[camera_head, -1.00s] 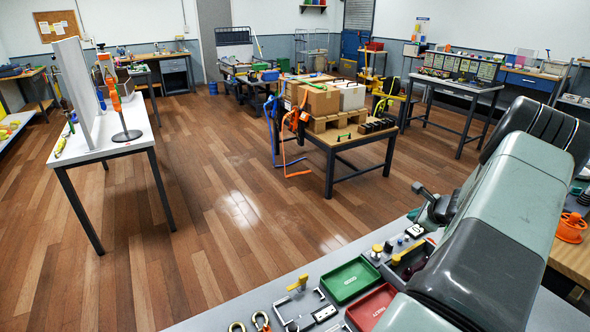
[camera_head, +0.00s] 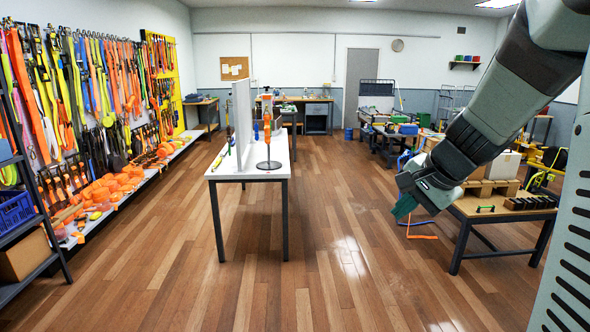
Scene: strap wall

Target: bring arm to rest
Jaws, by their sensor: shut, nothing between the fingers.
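My arm (camera_head: 490,120) reaches in from the upper right in the head view and slants down to the left. My gripper (camera_head: 404,207), with a teal tip, is at its lower end, over the open wooden floor as seen in the picture. It is shut and empty. It appears just left of the wooden-topped table (camera_head: 505,213), whose load my arm partly hides. I see nothing held or touched by it.
A white table (camera_head: 230,174) with an upright panel (camera_head: 242,115) and an orange strap on a stand stands left of centre. A wall of hanging straps (camera_head: 90,90) and a shelf run along the left. The floor (camera_head: 300,270) in front is clear.

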